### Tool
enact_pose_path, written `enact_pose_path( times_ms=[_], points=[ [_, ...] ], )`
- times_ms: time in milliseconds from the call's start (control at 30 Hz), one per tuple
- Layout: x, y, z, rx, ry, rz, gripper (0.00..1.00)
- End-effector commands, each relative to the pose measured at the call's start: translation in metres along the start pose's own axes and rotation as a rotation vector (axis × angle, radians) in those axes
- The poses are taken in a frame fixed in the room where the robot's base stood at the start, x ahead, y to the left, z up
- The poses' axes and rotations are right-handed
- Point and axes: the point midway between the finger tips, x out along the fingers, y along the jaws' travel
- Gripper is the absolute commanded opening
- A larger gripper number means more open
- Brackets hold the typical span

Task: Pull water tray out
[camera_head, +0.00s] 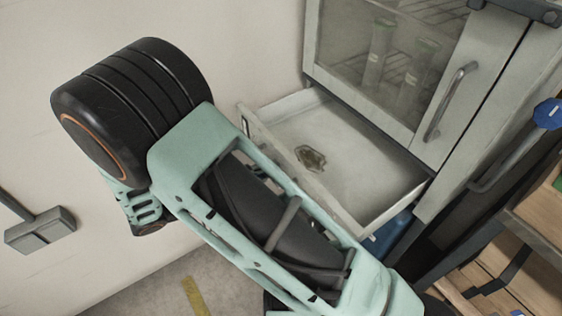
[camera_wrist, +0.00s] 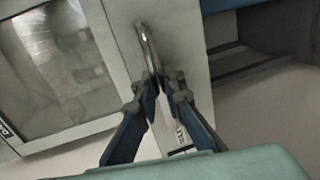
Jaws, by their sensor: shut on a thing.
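The water tray (camera_head: 375,185) is a pale, shallow drawer under the glass-doored cabinet. In the head view it stands pulled out, with its inside showing and a small brown patch on its floor. Its front panel (camera_head: 262,140) is partly hidden behind my arm. In the wrist view my gripper (camera_wrist: 160,82) has its two dark fingers closed around the lower end of a curved metal handle (camera_wrist: 147,45) on a pale grey panel (camera_wrist: 181,60). My gripper is hidden by the arm in the head view.
The cabinet's glass door (camera_head: 375,60), with bottles behind it, is shut above the tray; its bar handle (camera_head: 450,100) is free. A blue thing (camera_head: 388,238) is under the tray. Wooden shelving (camera_head: 535,225) stands at right. A plain wall (camera_head: 240,45) is at left.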

Motion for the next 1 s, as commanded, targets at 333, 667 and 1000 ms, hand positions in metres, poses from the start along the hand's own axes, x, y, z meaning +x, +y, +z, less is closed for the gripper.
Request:
enact_pose_path(
  times_ms=[333,667,1000],
  points=[
    [-0.005,-0.001,0.000,0.000,-0.001,-0.001,0.00],
    [-0.004,-0.001,0.000,0.000,0.000,0.000,0.27],
    [-0.016,-0.001,-0.001,0.002,0.002,-0.001,0.27]
  ],
)
